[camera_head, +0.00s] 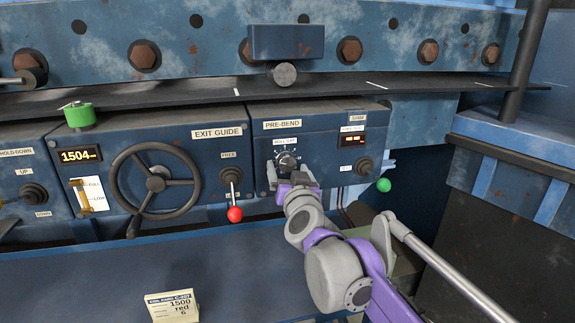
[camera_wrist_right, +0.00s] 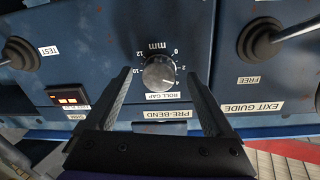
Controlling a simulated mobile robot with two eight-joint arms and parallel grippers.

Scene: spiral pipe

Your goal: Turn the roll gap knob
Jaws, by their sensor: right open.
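The roll gap knob (camera_head: 286,161) is a small dark dial on the blue PRE-BEND panel (camera_head: 327,118) in the head view. In the right wrist view the knob (camera_wrist_right: 159,73) shows upside down, with a grey ridged face, a numbered mm scale around it and the ROLL GAP label beside it. My right gripper (camera_wrist_right: 158,80) is open, with one finger on each side of the knob in that view. I see no finger touching the knob; the depth between them is hard to tell. In the head view my right gripper (camera_head: 292,180) is just below the knob. My left gripper is not in view.
A handwheel (camera_head: 156,181) and a red-tipped lever (camera_head: 235,213) are on the EXIT GUIDE panel to the left. A TEST switch (camera_head: 363,165) and a green-tipped lever (camera_head: 384,185) are to the right. A small card (camera_head: 172,306) stands on the blue surface in front.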

